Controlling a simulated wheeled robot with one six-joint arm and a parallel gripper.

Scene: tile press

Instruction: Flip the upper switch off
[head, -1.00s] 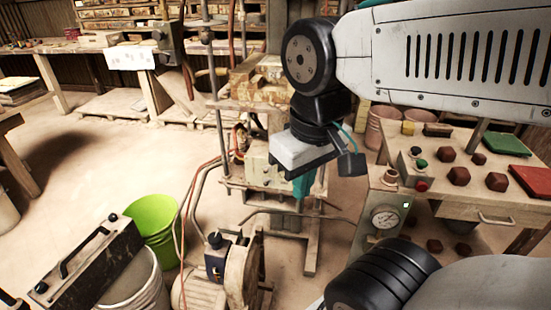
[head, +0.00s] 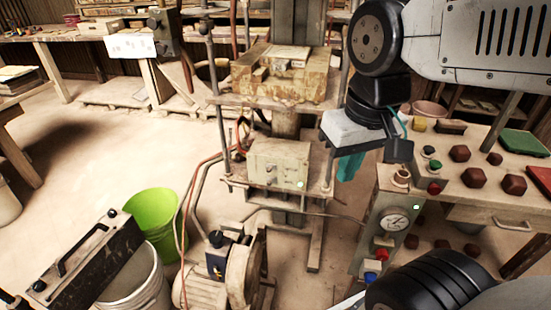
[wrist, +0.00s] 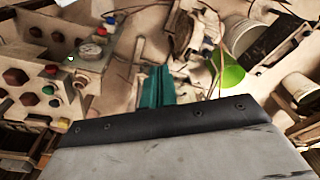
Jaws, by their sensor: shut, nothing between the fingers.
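A pale control box (head: 278,162) sits on the lower part of the tile press. Small knobs or switches show on its front, with a small pale green spot at its lower right. They are too small to tell which is the upper switch or how it is set. My gripper (head: 348,166), with teal fingers, is shut and empty. In the head view it appears right of the box, by the right press post, with no visible contact. The fingers also show in the wrist view (wrist: 157,88), pointing away over the floor.
A gauge panel (head: 366,235) with red and blue buttons stands right of the press. A motor (head: 240,270), a green bucket (head: 152,210) and hoses are at front left. Open floor (head: 100,150) lies left.

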